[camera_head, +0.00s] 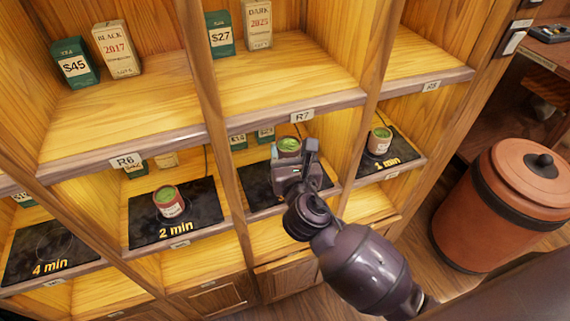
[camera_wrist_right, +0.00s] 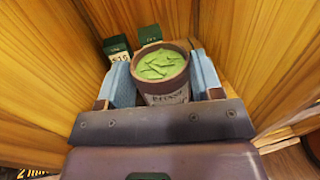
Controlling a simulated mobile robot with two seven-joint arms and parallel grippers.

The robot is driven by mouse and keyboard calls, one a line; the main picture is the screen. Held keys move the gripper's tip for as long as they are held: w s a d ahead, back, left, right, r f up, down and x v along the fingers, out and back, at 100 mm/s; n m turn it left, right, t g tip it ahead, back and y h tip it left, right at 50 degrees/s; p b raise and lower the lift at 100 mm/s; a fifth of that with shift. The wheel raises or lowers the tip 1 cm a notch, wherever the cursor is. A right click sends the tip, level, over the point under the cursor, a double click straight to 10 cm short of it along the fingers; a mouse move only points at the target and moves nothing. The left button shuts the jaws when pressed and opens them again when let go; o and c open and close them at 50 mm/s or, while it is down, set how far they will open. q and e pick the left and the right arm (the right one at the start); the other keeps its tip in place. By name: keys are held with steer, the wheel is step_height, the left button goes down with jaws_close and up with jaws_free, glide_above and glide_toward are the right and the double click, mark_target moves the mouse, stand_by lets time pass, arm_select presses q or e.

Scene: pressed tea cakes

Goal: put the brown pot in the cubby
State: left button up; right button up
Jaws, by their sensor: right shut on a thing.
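A brown pot (camera_head: 288,146) with green leaves in its open top is in the middle lower cubby (camera_head: 250,158), under the R7 label. My right gripper (camera_head: 293,154) reaches into that cubby from the front and is shut on the pot. In the right wrist view the pot (camera_wrist_right: 164,80) stands upright between the two fingers (camera_wrist_right: 163,88). A dark mat (camera_head: 258,185) lies on the cubby floor beneath. I cannot tell whether the pot touches it. My left gripper is not in view.
Similar pots stand on the "2 min" mat (camera_head: 200,207) and the "1 min" mat (camera_head: 402,158) in neighbouring cubbies. Wooden dividers flank my gripper. Green boxes (camera_wrist_right: 116,46) stand behind the held pot. The "4 min" mat (camera_head: 45,245) is bare. A large lidded orange-brown container (camera_head: 490,215) stands right.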

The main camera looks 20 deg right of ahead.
mark_target(286, 155)
steer(key=shift+w, duration=1)
steer(key=shift+w+f+b, duration=0.2)
steer(key=shift+f+b, duration=0.35)
steer(key=shift+f, duration=1.05)
step_height(286, 155, down, 4)
steer(key=shift+f+b, duration=0.1)
steer(key=shift+b, duration=1.1)
steer(key=shift+w, duration=0.15)
steer(key=shift+r, duration=0.25)
steer(key=shift+f, duration=0.35)
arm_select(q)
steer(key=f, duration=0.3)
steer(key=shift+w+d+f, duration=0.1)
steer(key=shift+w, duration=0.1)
arm_select(e)
steer(key=shift+f, duration=0.1)
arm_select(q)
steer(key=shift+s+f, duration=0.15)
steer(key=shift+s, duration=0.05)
arm_select(e)
steer(key=shift+f, duration=0.2)
